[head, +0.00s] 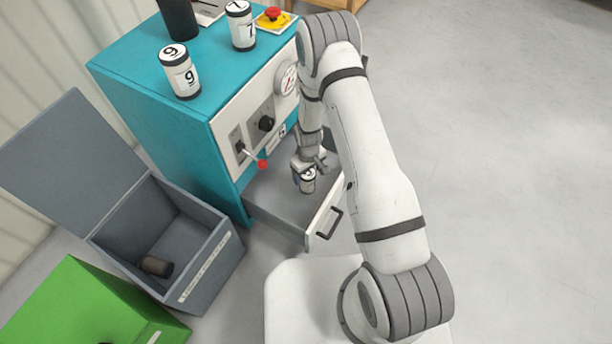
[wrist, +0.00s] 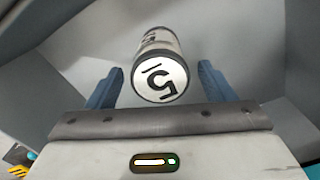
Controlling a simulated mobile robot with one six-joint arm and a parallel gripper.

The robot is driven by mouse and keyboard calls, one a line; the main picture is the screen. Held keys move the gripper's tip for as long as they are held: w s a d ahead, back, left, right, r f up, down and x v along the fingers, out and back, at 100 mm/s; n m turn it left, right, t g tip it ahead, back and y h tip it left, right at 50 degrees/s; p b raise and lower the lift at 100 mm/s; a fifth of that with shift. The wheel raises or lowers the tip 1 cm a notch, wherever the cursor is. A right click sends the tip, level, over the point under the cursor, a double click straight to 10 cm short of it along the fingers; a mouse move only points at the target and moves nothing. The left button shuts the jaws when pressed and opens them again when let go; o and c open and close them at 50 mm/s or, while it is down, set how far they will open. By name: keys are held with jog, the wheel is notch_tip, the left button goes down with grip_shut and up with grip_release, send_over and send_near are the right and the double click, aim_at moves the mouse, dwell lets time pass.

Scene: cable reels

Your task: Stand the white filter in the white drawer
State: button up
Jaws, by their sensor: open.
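The white filter (head: 306,181), with dark rims and a 5 on its end cap, is upright in the pulled-out white drawer (head: 325,226), which has a white front and a grey inside. My gripper (head: 309,166) is over the filter inside the drawer. In the wrist view, the filter (wrist: 160,70) lies between the two blue fingers of my gripper (wrist: 161,68), with a gap on each side. The fingers are open. The filter's lower end is hard to see, so its contact with the drawer floor is not clear.
Filters marked 9 (head: 180,72) and 7 (head: 241,26) stand on the teal cabinet (head: 130,62), near a red stop button (head: 273,14). A red-tipped lever (head: 262,164) juts out above the drawer. An open grey bin (head: 210,262) holds a dark cylinder (head: 156,266). The floor at right is clear.

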notch_tip(320, 180, up, 7)
jog(key=shift+r+p, duration=0.15)
jog(key=shift+p, duration=0.75)
jog(key=s+d+r+m, duration=0.2)
jog(key=d+r, duration=0.1)
jog(key=r, duration=0.9)
jog(key=s+d+r+m, duration=0.1)
jog(key=s+d+r, duration=0.2)
jog(key=r, duration=1)
jog(key=s+d+r+m, duration=0.2)
jog(key=s+r, duration=0.4)
jog(key=s, duration=0.2)
jog(key=s+d+r+m+t, duration=0.1)
jog(key=s+d+r, duration=0.1)
jog(key=s+r, duration=0.5)
jog(key=shift+s+r+m, duration=0.15)
jog(key=shift+s+m, duration=0.25)
jog(key=shift+s, duration=0.8)
jog(key=shift+c, duration=0.2)
